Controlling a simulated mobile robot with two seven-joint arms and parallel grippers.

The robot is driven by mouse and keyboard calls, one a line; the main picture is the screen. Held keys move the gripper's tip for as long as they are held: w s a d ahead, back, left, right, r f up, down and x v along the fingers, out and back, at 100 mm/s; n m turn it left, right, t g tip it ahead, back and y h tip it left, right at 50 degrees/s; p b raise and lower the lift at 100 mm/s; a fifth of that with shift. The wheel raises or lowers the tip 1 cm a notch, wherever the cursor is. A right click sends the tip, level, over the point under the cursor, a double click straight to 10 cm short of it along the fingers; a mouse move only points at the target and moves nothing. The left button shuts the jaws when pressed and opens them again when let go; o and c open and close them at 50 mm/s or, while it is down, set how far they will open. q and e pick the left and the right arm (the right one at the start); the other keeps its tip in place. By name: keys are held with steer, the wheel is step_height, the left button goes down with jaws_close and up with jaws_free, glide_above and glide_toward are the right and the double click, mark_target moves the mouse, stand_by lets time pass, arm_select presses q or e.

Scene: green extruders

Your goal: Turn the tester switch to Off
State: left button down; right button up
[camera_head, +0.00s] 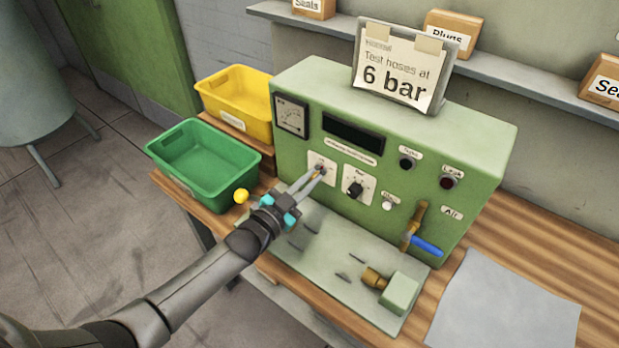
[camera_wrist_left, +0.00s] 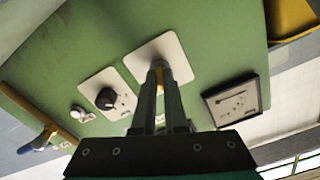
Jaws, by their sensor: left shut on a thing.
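The green tester (camera_head: 420,150) stands on the wooden bench. My left gripper (camera_head: 318,172) reaches its front panel at the left white switch plate (camera_head: 313,167). Its fingers are shut on the small switch on that plate, which they mostly hide. In the left wrist view the fingers (camera_wrist_left: 160,68) meet over the white plate (camera_wrist_left: 168,48), with a sliver of orange between them. The switch's pointing direction cannot be made out. A black knob (camera_head: 354,188) on another white plate sits to the right and also shows in the wrist view (camera_wrist_left: 106,98). My right gripper is not in view.
A gauge (camera_head: 291,117) and dark display (camera_head: 353,136) sit above the switch. A green bin (camera_head: 205,165) and yellow bin (camera_head: 235,93) stand left. A blue-handled valve (camera_head: 425,245) juts out at right. A brass fitting (camera_head: 374,278) lies on the plate in front.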

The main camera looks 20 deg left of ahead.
arm_select(q)
steer(key=shift+n, duration=2.3)
steer(key=c, duration=1)
jaws_free()
steer(key=shift+o, duration=0.2)
steer(key=p+v, duration=0.1)
steer(key=v, duration=1.4)
steer(key=shift+s, duration=0.15)
